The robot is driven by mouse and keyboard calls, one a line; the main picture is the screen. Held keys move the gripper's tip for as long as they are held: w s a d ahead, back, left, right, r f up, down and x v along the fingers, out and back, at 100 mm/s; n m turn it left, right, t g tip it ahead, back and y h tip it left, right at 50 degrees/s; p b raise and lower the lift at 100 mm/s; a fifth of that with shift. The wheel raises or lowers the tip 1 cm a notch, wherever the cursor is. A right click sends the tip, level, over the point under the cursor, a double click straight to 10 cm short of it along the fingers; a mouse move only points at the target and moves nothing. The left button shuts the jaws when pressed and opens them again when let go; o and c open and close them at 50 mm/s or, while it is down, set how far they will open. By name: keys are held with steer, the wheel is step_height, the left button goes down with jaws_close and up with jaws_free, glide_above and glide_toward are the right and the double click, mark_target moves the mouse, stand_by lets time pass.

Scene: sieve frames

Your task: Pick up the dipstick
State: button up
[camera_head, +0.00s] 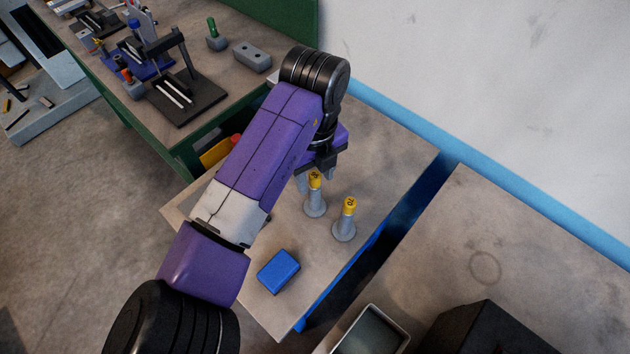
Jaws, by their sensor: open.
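Two yellow-topped pieces stand upright in grey, wide-footed holders on the low table (395,150). One yellow top (315,181) is nearer my gripper, and the other (350,205) stands to its right and closer to the camera. Either may be the dipstick; I cannot tell which. My gripper (318,177) points down with its fingers apart, just above and around the nearer yellow top as seen here. I cannot tell whether a finger touches it. My forearm hides part of the table to the left.
A blue block (278,271) lies near the table's front corner. A green-sided workbench (225,75) at upper left bears black fixtures (180,92), a grey block (252,56) and a green-handled piece (212,29). Another table (540,240) is at right, across a gap, with a grey tray (345,345).

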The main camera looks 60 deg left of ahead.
jaws_close()
steer(key=shift+r, duration=0.15)
